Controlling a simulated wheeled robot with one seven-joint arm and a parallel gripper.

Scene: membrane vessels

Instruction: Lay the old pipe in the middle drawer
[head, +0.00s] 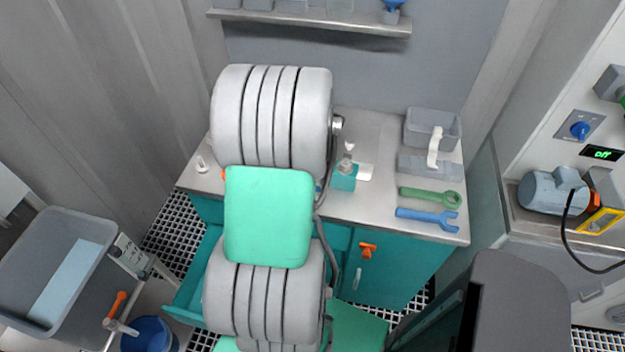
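An open teal drawer (183,298) sticks out from the left part of the teal cabinet under the worktop. My arm covers much of it, so I cannot tell which drawer it is or whether anything lies in it. I cannot make out the old pipe for certain. A white bent piece (435,147) stands at the grey bin at the back right of the worktop; I cannot tell if it is a pipe. My gripper does not show; my large arm links fill the middle of the view.
The worktop (375,205) holds a green wrench (428,197), a blue wrench (425,217), a grey bin (420,130) and a small teal block (343,182). A grey tub (85,222) and blue bucket (148,335) stand left.

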